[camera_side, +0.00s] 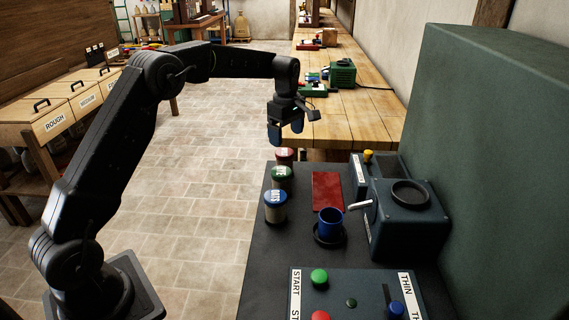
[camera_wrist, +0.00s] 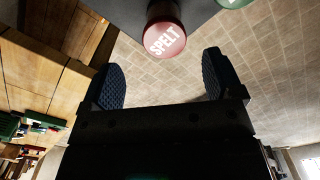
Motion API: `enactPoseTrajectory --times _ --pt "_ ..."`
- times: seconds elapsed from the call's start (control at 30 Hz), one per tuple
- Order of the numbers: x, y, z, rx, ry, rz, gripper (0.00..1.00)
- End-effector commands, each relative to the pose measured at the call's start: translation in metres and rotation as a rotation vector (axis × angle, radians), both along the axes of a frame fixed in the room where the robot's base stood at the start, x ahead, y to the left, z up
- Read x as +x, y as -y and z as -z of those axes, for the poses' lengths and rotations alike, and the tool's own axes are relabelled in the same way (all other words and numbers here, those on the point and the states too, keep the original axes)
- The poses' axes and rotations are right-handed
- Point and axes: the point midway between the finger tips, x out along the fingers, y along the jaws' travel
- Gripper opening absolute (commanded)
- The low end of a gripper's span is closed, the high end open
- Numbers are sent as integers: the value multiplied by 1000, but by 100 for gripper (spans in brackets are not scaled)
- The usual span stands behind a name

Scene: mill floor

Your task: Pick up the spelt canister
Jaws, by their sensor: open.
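The spelt canister (camera_wrist: 165,37) has a red lid with the word SPELT in white and shows at the top middle of the wrist view. In the side view the red-lidded canister (camera_side: 284,155) stands farthest back in a row of three on the dark bench top. My gripper (camera_side: 285,133) is open and empty. It hangs above and a little behind the red-lidded canister, apart from it. In the wrist view its two blue pads (camera_wrist: 165,80) stand wide apart, with the red lid ahead of the gap between them.
A green-lidded canister (camera_side: 282,174) and a blue-lidded canister (camera_side: 275,207) stand close in front of the red one. A red mat (camera_side: 327,191), a blue cup (camera_side: 330,222) and a dark mill (camera_side: 405,215) are to the right. A wooden table (camera_side: 345,115) stands behind.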

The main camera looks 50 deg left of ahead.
Motion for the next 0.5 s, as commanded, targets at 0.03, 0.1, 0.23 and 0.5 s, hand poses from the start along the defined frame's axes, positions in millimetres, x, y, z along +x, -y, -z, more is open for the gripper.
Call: enactPoseTrajectory --times 0.03,0.1,0.23,0.5 --pt "-1 0 12 -1 -4 1 86" --pt "-1 0 25 -1 -4 1 86" --pt "-1 0 41 0 -1 2 86" --pt "-3 -1 63 0 -3 3 86"
